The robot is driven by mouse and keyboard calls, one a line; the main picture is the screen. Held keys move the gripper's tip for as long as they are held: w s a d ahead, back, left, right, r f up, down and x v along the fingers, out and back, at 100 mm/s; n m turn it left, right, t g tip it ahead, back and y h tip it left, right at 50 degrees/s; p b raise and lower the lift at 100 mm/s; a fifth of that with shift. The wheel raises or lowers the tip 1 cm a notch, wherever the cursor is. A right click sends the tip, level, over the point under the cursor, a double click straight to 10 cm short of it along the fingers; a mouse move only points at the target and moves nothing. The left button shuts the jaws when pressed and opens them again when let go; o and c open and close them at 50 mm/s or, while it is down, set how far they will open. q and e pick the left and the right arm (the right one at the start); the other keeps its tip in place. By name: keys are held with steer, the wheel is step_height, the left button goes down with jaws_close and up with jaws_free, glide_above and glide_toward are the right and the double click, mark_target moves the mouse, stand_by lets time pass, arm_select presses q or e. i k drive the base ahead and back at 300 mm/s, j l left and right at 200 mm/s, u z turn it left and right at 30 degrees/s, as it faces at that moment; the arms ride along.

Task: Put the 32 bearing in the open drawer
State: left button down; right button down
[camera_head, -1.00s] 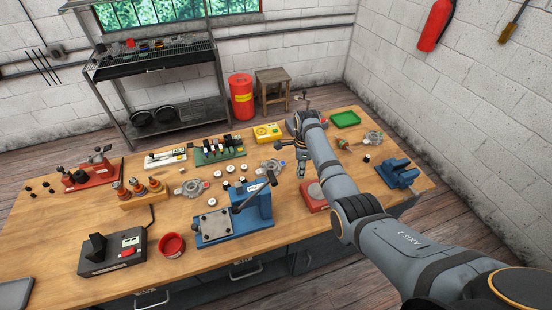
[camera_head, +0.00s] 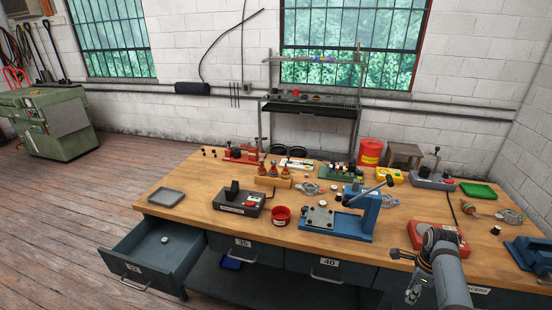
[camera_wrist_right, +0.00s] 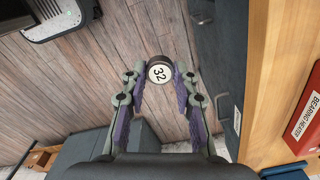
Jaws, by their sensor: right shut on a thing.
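My right gripper (camera_head: 413,292) shows at the lower right of the head view, in front of the table's front edge. In the wrist view my right gripper (camera_wrist_right: 160,82) is shut on the 32 bearing (camera_wrist_right: 159,70), a dark ring with a white face marked "32", held at the fingertips over the wooden floor. The open drawer (camera_head: 133,267), labelled "32", sticks out under the table's left end, far to the left of the gripper. A small pale round piece (camera_head: 165,239) lies inside it. My left gripper is out of view.
Shut drawers marked 35 (camera_head: 243,246) and 40 (camera_head: 328,266) lie between the gripper and the open drawer. On the table (camera_head: 188,213) stand a blue press (camera_head: 352,217), a red cup (camera_head: 281,215) and a black device (camera_head: 238,201). The floor before the drawers is partly clear.

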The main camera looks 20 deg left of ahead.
mark_target(174, 259)
steer(key=u, duration=2.25)
steer(key=i+l+u, duration=0.1)
steer(key=l+u, duration=0.15)
steer(key=i+l+u, duration=0.2)
steer(key=l, duration=0.25)
steer(key=l+u, duration=0.25)
steer(key=l, duration=0.15)
